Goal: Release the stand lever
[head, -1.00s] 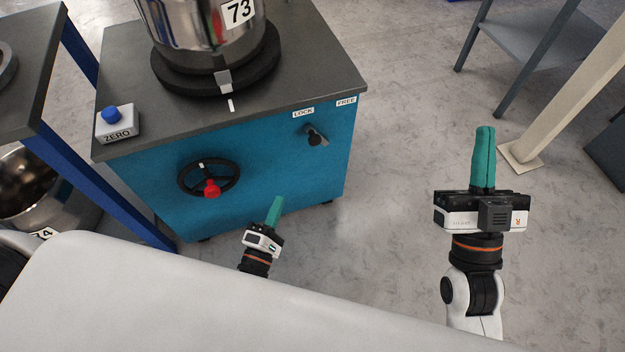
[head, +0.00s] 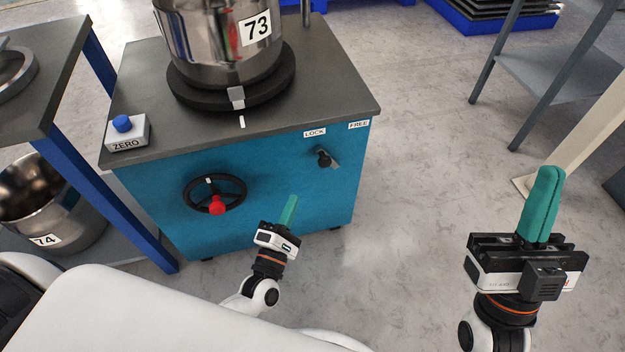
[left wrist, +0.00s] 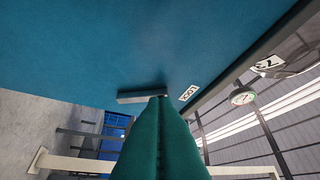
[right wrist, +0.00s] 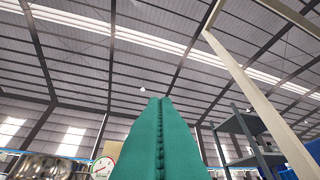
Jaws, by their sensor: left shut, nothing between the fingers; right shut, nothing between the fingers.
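The stand is a blue cabinet (head: 270,180) with a dark top. Its lever (head: 326,158), a short grey bar with a black knob, is on the front face near the right corner, below the LOCK label (head: 314,132) and left of the FREE label (head: 358,124). My left gripper (head: 292,199) is shut and empty, below and left of the lever in the head view. In the left wrist view the lever (left wrist: 138,97) shows just past the green fingertips; contact cannot be told. My right gripper (head: 550,172) is shut and empty, off to the right, pointing up.
A steel bowl marked 73 (head: 205,50) sits on the stand's round black base. A handwheel with a red knob (head: 217,205) is left of my left gripper. A ZERO button box (head: 128,132) is on the top's left.

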